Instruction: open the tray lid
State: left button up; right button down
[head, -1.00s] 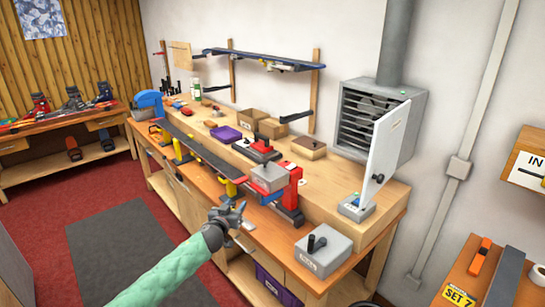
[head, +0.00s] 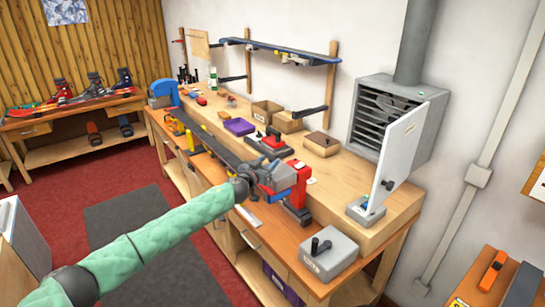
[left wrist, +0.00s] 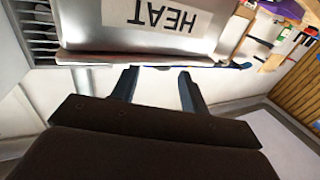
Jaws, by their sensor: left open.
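A smaller grey metal box (head: 283,176) is by a red stand (head: 301,186) on the bench. In the left wrist view a silver box (left wrist: 205,35) close ahead bears an upside-down HEAT label. No label reading tray shows, so I cannot tell which top is the tray lid. My left gripper (head: 260,188) is at the smaller box, partly covering it. In the left wrist view its fingers (left wrist: 158,75) are apart and empty, near the silver box's lower edge; contact is unclear.
A white door (head: 402,147) stands open on the vented cabinet (head: 368,118) at the right. A long dark ski (head: 212,143) lies along the bench. A purple tray (head: 239,127) and cardboard boxes (head: 287,122) stand behind.

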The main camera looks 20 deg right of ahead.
aim_at(271, 160)
pick_arm(q)
jog(key=x, duration=0.3)
jog(key=shift+f, duration=0.2)
jog(key=shift+w+d+r+p, duration=0.1)
jog(key=shift+w+d+p, duration=0.1)
jog(key=shift+p, duration=0.1)
pick_arm(e)
jog(key=shift+s+d+f, duration=0.1)
jog(key=shift+s+d, duration=0.05)
jog(key=shift+s, duration=1)
pick_arm(q)
jog(key=shift+w, duration=0.1)
grip_shut()
pick_arm(e)
jog(key=shift+w+d, duration=0.15)
jog(key=shift+w, duration=0.1)
